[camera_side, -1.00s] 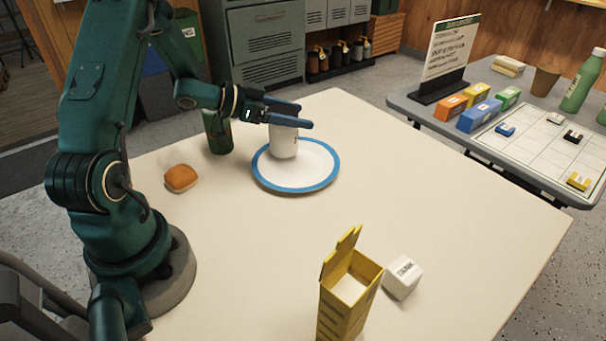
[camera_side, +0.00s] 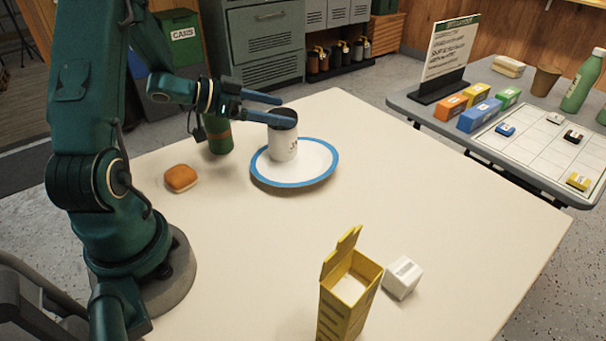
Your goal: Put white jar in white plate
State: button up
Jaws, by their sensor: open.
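The white jar (camera_side: 283,146) stands upright on the white plate (camera_side: 310,165), toward the plate's back left. The jar has a dark top and some dark lettering on its side. The plate has a blue rim and lies on the pale table. My gripper (camera_side: 272,108) is open, its two blue fingers pointing right at the height of the jar's top. The near finger passes in front of the jar's upper part. I cannot tell whether a finger touches the jar.
A green cylinder (camera_side: 218,136) stands just left of the plate, below my wrist. A brown bun (camera_side: 180,178) lies further left. An open yellow box (camera_side: 345,300) and a white cube (camera_side: 402,277) are at the front. The table's right side (camera_side: 450,210) is clear.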

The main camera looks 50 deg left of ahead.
jog(key=shift+v, duration=1.55)
jog(key=w+r+y, duration=0.2)
jog(key=shift+w+a+y, duration=0.3)
jog(key=shift+a, duration=0.1)
jog(key=r+y, duration=0.1)
jog(key=w+r+n+y, duration=0.1)
jog(key=r, duration=0.1)
jog(key=r+y, duration=0.1)
jog(key=y, duration=0.1)
jog(key=shift+w+r, duration=0.15)
jog(key=shift+w, duration=0.25)
jog(key=s+d+n+g+h, duration=0.2)
jog(key=s+d+g, duration=0.5)
jog(key=s+d, duration=1.1)
jog(key=shift+s+d+f+n, duration=0.3)
jog(key=shift+s+d+f, duration=0.05)
jog(key=shift+d+f, duration=0.2)
